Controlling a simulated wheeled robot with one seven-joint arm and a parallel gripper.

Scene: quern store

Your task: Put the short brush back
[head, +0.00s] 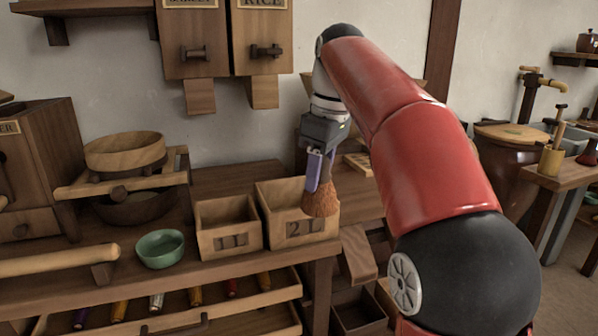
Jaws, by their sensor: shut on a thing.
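The short brush (321,199) has a bushy brown head, which points down. My gripper (316,165) is shut on it at its upper part, with the fingers pointing down. The brush hangs in front of the right-hand wooden box marked 2L (310,228) and covers part of it. I cannot tell how far the brush is from the box. Much of the brush handle is hidden by the gripper.
A wooden box marked 1L (229,246) stands left of the 2L box. A green bowl (160,248) and a sieve on a wooden frame (125,152) are further left. Below is an open drawer (262,319) with several coloured handles. Wall bins (262,30) hang above.

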